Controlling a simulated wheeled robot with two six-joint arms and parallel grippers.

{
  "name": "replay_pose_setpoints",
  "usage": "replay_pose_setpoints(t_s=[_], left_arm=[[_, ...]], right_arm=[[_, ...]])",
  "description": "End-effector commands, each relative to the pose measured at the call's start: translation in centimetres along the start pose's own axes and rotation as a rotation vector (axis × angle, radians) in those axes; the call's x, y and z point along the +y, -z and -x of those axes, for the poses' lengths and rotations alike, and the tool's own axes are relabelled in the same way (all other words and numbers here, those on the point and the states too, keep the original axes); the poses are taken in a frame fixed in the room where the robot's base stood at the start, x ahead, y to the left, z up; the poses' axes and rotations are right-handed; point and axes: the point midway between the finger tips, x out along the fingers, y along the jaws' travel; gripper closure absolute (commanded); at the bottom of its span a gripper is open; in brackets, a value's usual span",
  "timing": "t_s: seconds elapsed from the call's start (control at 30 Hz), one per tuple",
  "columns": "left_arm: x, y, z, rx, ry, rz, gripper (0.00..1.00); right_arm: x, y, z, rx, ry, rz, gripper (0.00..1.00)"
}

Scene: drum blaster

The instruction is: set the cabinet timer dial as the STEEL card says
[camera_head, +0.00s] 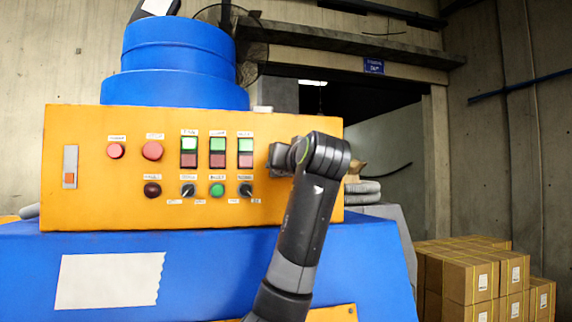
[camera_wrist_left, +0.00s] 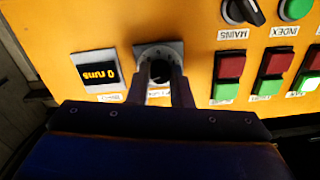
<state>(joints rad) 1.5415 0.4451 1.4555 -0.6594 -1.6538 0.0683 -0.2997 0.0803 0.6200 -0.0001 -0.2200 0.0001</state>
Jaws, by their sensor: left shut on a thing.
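The orange control panel (camera_head: 80,200) fills the middle of the head view. In the left wrist view, upside down, the timer dial (camera_wrist_left: 158,53) is a dark round knob on a grey square plate. My left gripper (camera_wrist_left: 159,78) has its two fingers on either side of the knob and is shut on it. In the head view the left gripper (camera_head: 275,157) meets the panel's right part and hides the dial. Beside the dial, a small display (camera_wrist_left: 97,73) shows "0 runs" in yellow. No readable STEEL card shows. My right gripper is not in view.
Red and green push buttons (camera_head: 217,152) and a dark selector knob (camera_head: 246,190) sit left of the gripper on the panel. A blank pale sheet (camera_head: 108,280) is on the blue machine body (camera_head: 210,265). Cardboard boxes (camera_head: 470,275) are stacked at the right.

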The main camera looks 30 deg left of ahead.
Motion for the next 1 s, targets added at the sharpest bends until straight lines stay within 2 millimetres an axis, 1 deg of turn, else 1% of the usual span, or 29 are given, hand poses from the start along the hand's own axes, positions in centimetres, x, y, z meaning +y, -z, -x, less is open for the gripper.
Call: replay_pose_setpoints(t_s=[0.17, 0.37, 0.6, 1.0], left_arm=[[0.0, -0.1, 0.0, 0.000, 0.000, 0.047, 1.00], [0.0, -0.2, 0.0, -0.002, 0.000, 0.169, 1.00], [0.0, -0.3, 0.0, -0.007, -0.001, 0.385, 1.00], [-0.1, -0.2, 0.0, -0.014, -0.003, 0.765, 1.00]], right_arm=[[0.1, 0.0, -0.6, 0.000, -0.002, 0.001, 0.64], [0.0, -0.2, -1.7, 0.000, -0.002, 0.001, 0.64], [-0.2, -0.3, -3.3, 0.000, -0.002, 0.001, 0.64], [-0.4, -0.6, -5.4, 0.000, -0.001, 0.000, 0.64]])
